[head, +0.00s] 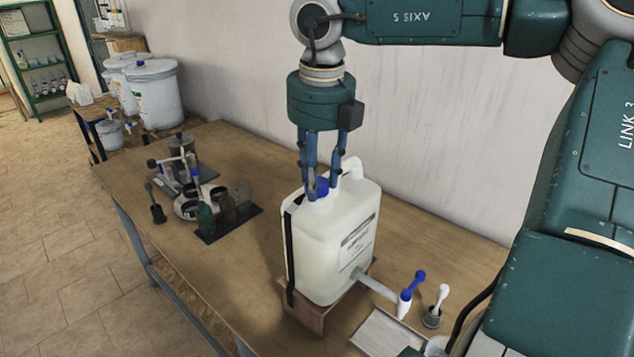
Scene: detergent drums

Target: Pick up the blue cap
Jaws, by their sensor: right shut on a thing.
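The blue cap (321,187) sits at the top of a white plastic canister (338,240). The canister stands upright on a small wooden block (308,311) on the table. My right gripper (321,192) points straight down from above, and its fingers are shut on the blue cap, one on each side. The fingers hide part of the cap. I cannot tell whether the cap is still seated on the canister's neck. My left gripper is not in view.
A spout with a blue-handled tap (411,294) juts from the canister's lower right. A white tray (388,336) lies in front. White drums (154,93) are farther back, near the wall.

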